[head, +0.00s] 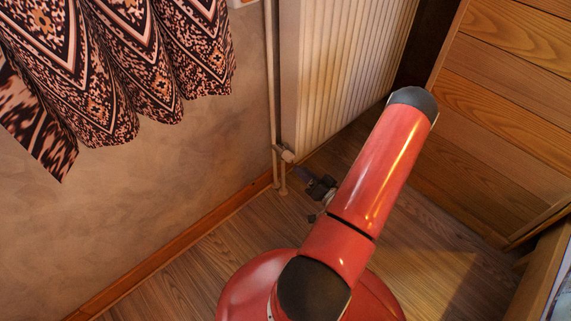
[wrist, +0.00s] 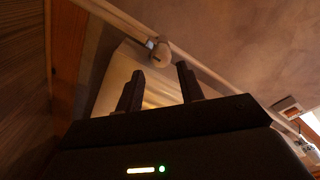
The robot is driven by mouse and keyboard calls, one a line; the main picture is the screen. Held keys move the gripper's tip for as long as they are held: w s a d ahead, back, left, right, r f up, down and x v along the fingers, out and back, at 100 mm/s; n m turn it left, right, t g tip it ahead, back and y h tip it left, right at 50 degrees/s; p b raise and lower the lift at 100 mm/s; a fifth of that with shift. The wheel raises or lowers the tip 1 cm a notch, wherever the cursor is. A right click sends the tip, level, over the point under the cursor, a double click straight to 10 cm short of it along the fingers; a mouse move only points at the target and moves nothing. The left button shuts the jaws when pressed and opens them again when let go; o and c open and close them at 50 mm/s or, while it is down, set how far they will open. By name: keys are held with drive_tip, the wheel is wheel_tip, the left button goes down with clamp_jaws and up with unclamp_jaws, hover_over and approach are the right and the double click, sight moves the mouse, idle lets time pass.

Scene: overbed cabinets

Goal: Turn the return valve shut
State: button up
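The return valve (head: 285,154) is a small pale fitting at the lower left corner of the radiator, where the pipes meet it. In the wrist view the valve (wrist: 161,53) shows as a rounded pale knob with a small dark mark, just beyond the fingertips. My gripper (wrist: 160,69) is open, its two dark fingers apart with nothing between them. The valve lies ahead of the gap, apart from the fingers as far as I can tell. In the head view my gripper (head: 320,188) is a dark shape near the floor, partly hidden by my red arm.
The white ribbed radiator (head: 345,60) stands against the wall, with thin vertical pipes (head: 270,90) on its left. A patterned curtain (head: 110,70) hangs at upper left. A wooden cabinet (head: 510,110) stands at right. The wooden floor (head: 190,275) is clear at lower left.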

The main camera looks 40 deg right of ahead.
sight(292, 161)
drive_tip(key=w, duration=0.6)
drive_tip(key=shift+w, duration=0.2)
drive_tip(key=shift+c, duration=0.2)
drive_tip(key=c, duration=0.6)
drive_tip(key=shift+c, duration=0.2)
